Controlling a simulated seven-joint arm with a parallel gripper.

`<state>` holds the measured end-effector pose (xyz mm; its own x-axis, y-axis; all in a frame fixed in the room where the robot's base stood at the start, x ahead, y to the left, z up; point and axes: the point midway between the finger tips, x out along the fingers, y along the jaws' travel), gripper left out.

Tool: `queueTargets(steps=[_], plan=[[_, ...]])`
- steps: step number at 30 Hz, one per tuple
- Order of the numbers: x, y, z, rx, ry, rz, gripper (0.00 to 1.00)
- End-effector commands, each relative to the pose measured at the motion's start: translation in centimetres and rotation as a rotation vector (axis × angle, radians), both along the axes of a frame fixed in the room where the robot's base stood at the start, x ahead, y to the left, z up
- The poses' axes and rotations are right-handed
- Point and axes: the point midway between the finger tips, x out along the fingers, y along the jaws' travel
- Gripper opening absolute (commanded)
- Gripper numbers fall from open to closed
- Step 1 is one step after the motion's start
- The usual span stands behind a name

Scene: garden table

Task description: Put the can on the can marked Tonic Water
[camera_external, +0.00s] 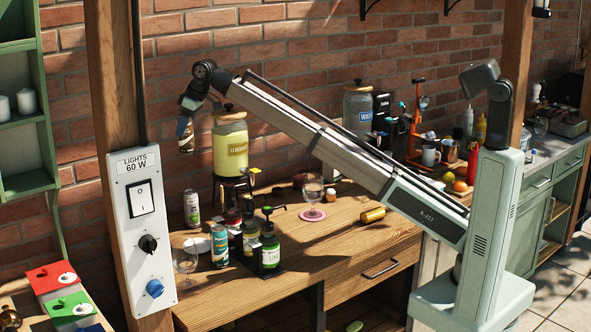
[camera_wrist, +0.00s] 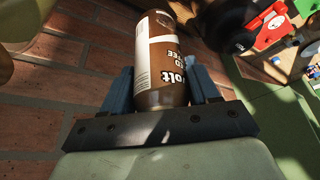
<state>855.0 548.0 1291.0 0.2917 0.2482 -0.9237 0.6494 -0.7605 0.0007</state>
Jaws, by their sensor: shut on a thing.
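My gripper (camera_external: 184,126) is raised in front of the brick wall, left of the lemonade jar. It is shut on a brown can (camera_external: 186,143) with a silver end, which hangs about upright well above the table. In the wrist view the brown can (camera_wrist: 164,60) sits between the two blue-grey fingers, with partly readable white lettering. On the table below stand a pale can with green (camera_external: 191,208) and a teal can (camera_external: 220,246). A gold can (camera_external: 373,215) lies on its side further right. The labels are too small to tell which reads Tonic Water.
A wine glass (camera_external: 185,257) is at the table's front left, another glass (camera_external: 313,188) on a pink coaster (camera_external: 313,215). The lemonade jar (camera_external: 230,145) stands on a stand behind. The table's front right is clear.

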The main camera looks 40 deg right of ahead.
Motion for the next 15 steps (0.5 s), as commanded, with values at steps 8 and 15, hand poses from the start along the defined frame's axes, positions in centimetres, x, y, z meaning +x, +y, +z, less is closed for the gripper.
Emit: queueTargets(steps=[8,15], plan=[[-0.3,0.0,-3.5,0.0,-0.001,0.001,0.19],[-0.3,0.0,-6.3,0.0,-0.001,0.001,0.19]])
